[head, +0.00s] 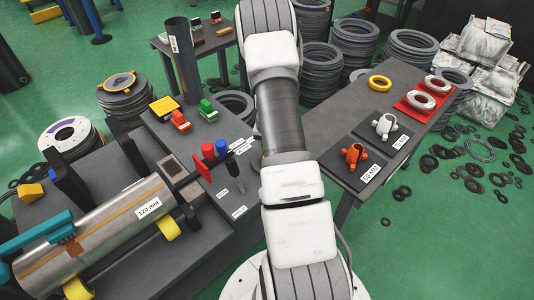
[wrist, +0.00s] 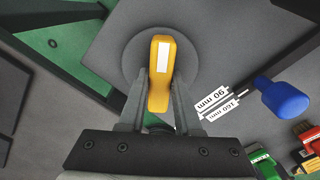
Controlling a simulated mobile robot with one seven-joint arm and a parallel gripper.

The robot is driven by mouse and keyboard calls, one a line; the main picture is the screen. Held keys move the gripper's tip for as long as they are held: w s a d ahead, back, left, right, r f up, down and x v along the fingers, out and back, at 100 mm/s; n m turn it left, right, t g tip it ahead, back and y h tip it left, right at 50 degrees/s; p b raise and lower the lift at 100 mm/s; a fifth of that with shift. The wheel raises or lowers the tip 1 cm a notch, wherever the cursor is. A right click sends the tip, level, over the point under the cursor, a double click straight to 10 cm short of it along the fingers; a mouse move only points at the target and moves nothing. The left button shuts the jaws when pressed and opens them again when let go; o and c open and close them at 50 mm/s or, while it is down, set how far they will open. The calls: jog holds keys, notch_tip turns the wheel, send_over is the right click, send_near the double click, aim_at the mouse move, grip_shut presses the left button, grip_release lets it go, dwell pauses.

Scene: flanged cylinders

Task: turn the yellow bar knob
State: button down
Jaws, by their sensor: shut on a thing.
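The yellow bar knob (wrist: 158,98) stands upright in the wrist view, with a white stripe on its face. It sits on a round grey disc (wrist: 133,56) on a dark grey square plate. My gripper (wrist: 157,88) is shut on the knob, with one finger against each side of its lower part. In the head view I cannot make out this knob or my fingertips; my arm covers part of the bench there.
A blue knob (wrist: 284,97) stands right of my gripper, near white size labels (wrist: 212,99). In the head view a red knob (head: 208,150) stands beside it. A large metal cylinder (head: 105,240) lies at left. The right table (head: 335,130) holds orange and white parts.

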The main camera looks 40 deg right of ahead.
jog(key=m, duration=0.5)
jog(key=shift+m, duration=0.4)
dwell(0.3)
jog(key=c, duration=0.6)
grip_release()
notch_tip(320, 180, up, 18)
jog(key=p, duration=0.4)
jog(key=shift+f, duration=0.25)
